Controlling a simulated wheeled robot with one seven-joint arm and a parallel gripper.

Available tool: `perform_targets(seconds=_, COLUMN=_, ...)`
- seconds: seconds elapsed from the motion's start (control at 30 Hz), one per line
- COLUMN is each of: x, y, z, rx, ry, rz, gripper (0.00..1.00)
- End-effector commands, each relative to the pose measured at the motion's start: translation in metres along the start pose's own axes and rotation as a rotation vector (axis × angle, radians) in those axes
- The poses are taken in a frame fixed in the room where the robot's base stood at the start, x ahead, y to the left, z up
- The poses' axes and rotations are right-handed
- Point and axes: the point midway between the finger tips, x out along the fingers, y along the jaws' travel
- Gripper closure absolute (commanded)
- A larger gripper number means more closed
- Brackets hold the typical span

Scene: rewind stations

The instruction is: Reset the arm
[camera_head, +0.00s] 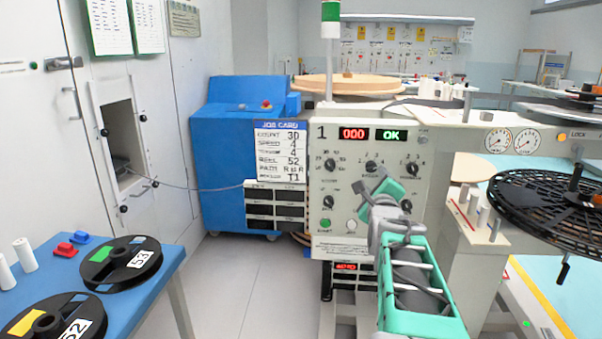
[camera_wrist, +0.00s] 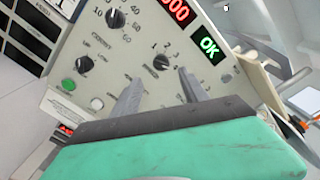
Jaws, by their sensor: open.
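My gripper (camera_wrist: 160,95) is open and empty in the wrist view, its two grey fingers apart in front of the control panel (camera_wrist: 140,60). In the head view my arm reaches forward to the same panel (camera_head: 345,210), with my gripper (camera_head: 372,175) in front of its lower right knobs. The arm hides part of the panel's lower right. I cannot tell whether a fingertip touches the panel. The panel carries several black knobs, a green button (camera_head: 325,223), a red display (camera_head: 354,133) reading 000 and a green display (camera_head: 390,134) reading OK.
A blue table (camera_head: 160,262) with black reels labelled 53 (camera_head: 133,260) and 52 (camera_head: 40,322) stands at the left. A blue cabinet (camera_head: 220,150) and a job card (camera_head: 281,150) are beside the panel. A black slotted reel (camera_head: 540,200) is at the right. Floor is clear between table and panel.

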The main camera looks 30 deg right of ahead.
Motion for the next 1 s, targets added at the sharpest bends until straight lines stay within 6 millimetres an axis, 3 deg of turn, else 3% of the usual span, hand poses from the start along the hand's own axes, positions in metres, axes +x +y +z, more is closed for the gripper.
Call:
perform_targets(seconds=0.07, x=-0.005, y=0.001, z=0.022, rx=-0.073, ry=-0.004, rz=0.052, gripper=0.48)
perform_targets(seconds=0.17, x=-0.028, y=0.018, z=0.070, rx=-0.320, ry=-0.026, rz=0.215, gripper=0.48)
perform_targets(seconds=0.27, x=-0.078, y=0.047, z=0.126, rx=-0.705, ry=-0.126, rz=0.454, gripper=0.48)
perform_targets(seconds=0.3, x=-0.104, y=0.060, z=0.144, rx=-0.873, ry=-0.193, rz=0.551, gripper=0.48)
perform_targets(seconds=0.37, x=-0.148, y=0.074, z=0.165, rx=-1.120, ry=-0.320, rz=0.685, gripper=0.48)
perform_targets(seconds=0.43, x=-0.204, y=0.085, z=0.184, rx=-1.402, ry=-0.512, rz=0.821, gripper=0.48)
perform_targets(seconds=0.5, x=-0.260, y=0.088, z=0.193, rx=-1.655, ry=-0.736, rz=0.929, gripper=0.48)
perform_targets(seconds=0.6, x=-0.325, y=0.087, z=0.193, rx=-1.920, ry=-1.048, rz=1.023, gripper=0.48)
perform_targets(seconds=0.7, x=-0.363, y=0.087, z=0.185, rx=-2.059, ry=-1.265, rz=1.062, gripper=0.48)
perform_targets(seconds=0.8, x=-0.377, y=0.089, z=0.180, rx=-2.106, ry=-1.349, rz=1.070, gripper=0.48)
perform_targets(seconds=1.0, x=-0.376, y=0.092, z=0.178, rx=-2.108, ry=-1.351, rz=1.071, gripper=0.48)
